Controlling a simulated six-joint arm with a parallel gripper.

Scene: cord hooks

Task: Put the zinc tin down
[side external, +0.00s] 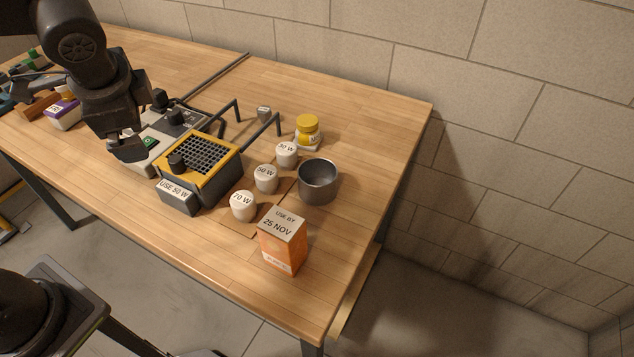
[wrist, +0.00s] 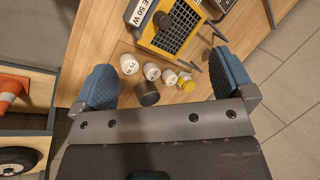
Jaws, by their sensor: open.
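The zinc tin (side external: 318,181) is a dark grey, open-topped metal cup. It stands upright on the wooden table, right of the small white pots. In the wrist view the tin (wrist: 147,94) appears below the pots, between my finger pads but well beyond them. My gripper (side external: 127,150) is up at the left in the side view, apart from the tin. In the wrist view my gripper (wrist: 161,62) has its blue pads wide apart with nothing held between them.
White pots marked in watts (side external: 266,179) and a yellow-lidded jar (side external: 308,131) stand near the tin. An orange box (side external: 283,244) is in front. A yellow gridded station (side external: 202,158) with upright dark bars is left. Bare table (side external: 375,130) lies behind right.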

